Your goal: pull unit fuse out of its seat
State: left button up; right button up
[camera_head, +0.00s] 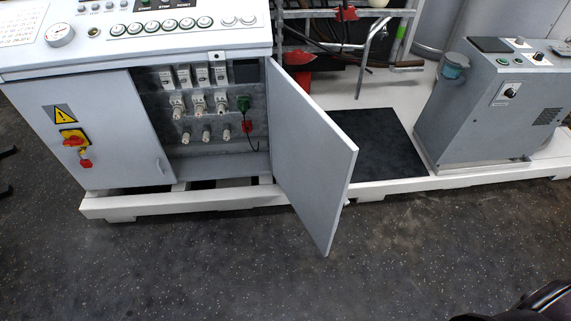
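The open cabinet (88,115) at the left holds rows of small pale fuse-like parts on a grey back panel. The top row (200,76) has several white blocks beside a dark square. The lower row (206,133) has smaller pale plugs and a red piece (247,126). All look seated in the panel. I cannot tell which one is the unit fuse. Neither gripper can be made out.
The cabinet door (318,160) stands open toward me, right of the opening. A white plinth (225,198) runs along the front. A grey console (490,110) stands at the right. The speckled floor is clear in front. Unclear dark shapes show at the left edge and bottom right corner.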

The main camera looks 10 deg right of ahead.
aim_at(221, 108)
jog(key=i+l+u, duration=0.1)
jog(key=l+u, duration=0.9)
jog(key=l, duration=1.15)
jog(key=k+l+u, duration=0.15)
jog(key=l, duration=0.5)
jog(key=l+u, duration=0.1)
jog(key=l, duration=0.55)
jog(key=u, duration=0.5)
jog(key=i+j+u, duration=0.1)
jog(key=j+u, duration=0.25)
jog(key=i+j+u, duration=0.35)
jog(key=j, duration=0.3)
jog(key=i+j+u, duration=0.35)
jog(key=i+j, duration=0.2)
jog(key=i+z, duration=0.4)
jog(key=i+j+z, duration=0.2)
jog(key=i+z, duration=0.25)
jog(key=i+l+z, duration=0.15)
jog(key=z, duration=0.3)
jog(key=i+z, duration=0.7)
jog(key=z, duration=0.25)
jog(key=i+j+z, duration=0.2)
jog(key=z, duration=0.3)
jog(key=i+j+z, duration=0.25)
jog(key=z, duration=0.2)
